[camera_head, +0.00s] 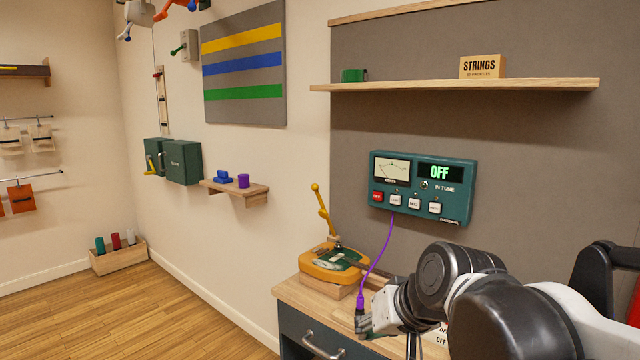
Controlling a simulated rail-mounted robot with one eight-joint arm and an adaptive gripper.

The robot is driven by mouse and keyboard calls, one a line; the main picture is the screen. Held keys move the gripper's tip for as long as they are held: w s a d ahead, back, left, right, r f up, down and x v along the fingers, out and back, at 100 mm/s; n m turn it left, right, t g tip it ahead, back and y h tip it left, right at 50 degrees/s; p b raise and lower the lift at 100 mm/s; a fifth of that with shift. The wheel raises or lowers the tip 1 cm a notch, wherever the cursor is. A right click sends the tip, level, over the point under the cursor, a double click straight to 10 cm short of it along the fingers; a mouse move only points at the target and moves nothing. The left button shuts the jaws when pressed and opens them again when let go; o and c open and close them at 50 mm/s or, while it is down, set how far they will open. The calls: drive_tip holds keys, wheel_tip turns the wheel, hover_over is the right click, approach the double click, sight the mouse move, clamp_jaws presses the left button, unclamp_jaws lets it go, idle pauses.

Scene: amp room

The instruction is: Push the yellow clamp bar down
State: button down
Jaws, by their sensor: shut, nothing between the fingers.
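A yellow bar (320,208) with a round knob on top stands raised, tilted slightly left, at the back of a yellow-orange device (318,266) on the wooden bench. It looks like the clamp bar. The device has a dark green top with a pale piece on it. My gripper (366,323) is at the bench's front, right of and nearer than the device, apart from the bar. It is shut and empty. The lower end of a purple cable (378,252) with a dark plug (360,312) shows right beside my fingers. My wrist hides part of the bench.
A green tuner panel (423,187) reading OFF is on the grey wall above the bench, with the purple cable hanging from it. A shelf (460,85) is higher up. A neck-like strip (372,274) runs right from the device. Space above the device's left side is clear.

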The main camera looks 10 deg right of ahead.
drive_tip(key=w+d+r+m+t+y+p, duration=0.15)
drive_tip(key=w+r, duration=0.25)
drive_tip(key=w, duration=0.6)
drive_tip(key=w+r+m+t+y+p, duration=0.1)
drive_tip(key=w+r+y, duration=0.15)
drive_tip(key=w, duration=0.75)
drive_tip(key=w+r+m+t+y+p, duration=0.1)
drive_tip(key=w+r, duration=0.4)
drive_tip(key=w, duration=0.5)
drive_tip(key=w+d+f+m+t+y+p, duration=0.1)
drive_tip(key=w+d+m+t, duration=0.1)
drive_tip(key=w+d, duration=0.5)
drive_tip(key=w+d+f+m+t+p, duration=0.2)
drive_tip(key=w+d, duration=0.5)
drive_tip(key=w, duration=0.6)
drive_tip(key=shift+w+d+f+t+y, duration=0.15)
drive_tip(key=shift+w+d+t+y, duration=0.2)
drive_tip(key=shift+t, duration=0.3)
drive_tip(key=shift+a, duration=0.1)
drive_tip(key=a+p+x, duration=0.1)
drive_tip(key=x, duration=0.8)
drive_tip(key=s+a+f+p+x, duration=0.1)
drive_tip(key=a+p+x, duration=0.1)
drive_tip(key=x, duration=0.7)
drive_tip(key=shift+a, duration=0.2)
